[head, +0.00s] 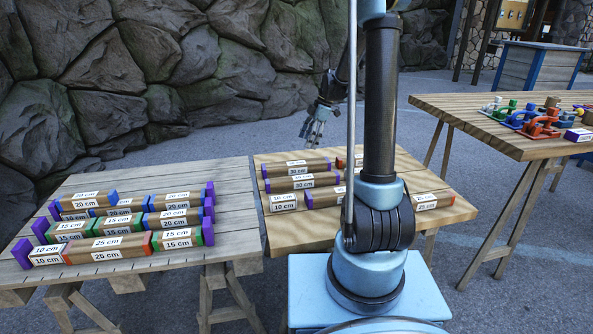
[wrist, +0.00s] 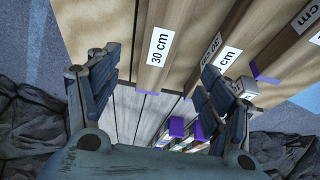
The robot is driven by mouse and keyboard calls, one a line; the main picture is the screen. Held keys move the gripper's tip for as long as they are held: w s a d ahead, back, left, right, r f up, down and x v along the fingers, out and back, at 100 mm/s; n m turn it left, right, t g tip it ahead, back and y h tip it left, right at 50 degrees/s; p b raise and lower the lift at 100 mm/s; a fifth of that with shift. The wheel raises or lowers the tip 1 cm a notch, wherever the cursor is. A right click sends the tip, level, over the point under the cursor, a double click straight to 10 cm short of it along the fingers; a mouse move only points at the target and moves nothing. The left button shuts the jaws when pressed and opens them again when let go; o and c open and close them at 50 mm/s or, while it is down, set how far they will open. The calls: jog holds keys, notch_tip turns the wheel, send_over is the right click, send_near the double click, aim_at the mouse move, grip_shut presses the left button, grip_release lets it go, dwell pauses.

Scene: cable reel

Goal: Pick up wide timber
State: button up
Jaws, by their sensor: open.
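Several brown timbers with white length labels lie on the right-hand wooden table (head: 290,238); none is marked as wide, so I cannot tell for certain which is meant. Two 30 cm timbers with purple ends lie at the back: the far one (head: 318,168) and one just in front (head: 325,181). My gripper (head: 313,138) is open and empty above the table's far edge, behind these timbers. In the wrist view its fingers (wrist: 158,75) are spread on either side of a 30 cm timber (wrist: 150,80), apart from it. My arm hides parts of the timbers.
A short 10 cm timber (head: 283,202) and a 25 cm timber (head: 433,202) lie nearer on the same table. The left table (head: 150,182) carries rows of joined timbers with coloured ends. Clamps (head: 540,124) stand on the far right table (head: 480,112). A rock wall (head: 150,60) rises behind.

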aim_at(297, 163)
jog(key=x, duration=1.3)
jog(key=c, duration=1.4)
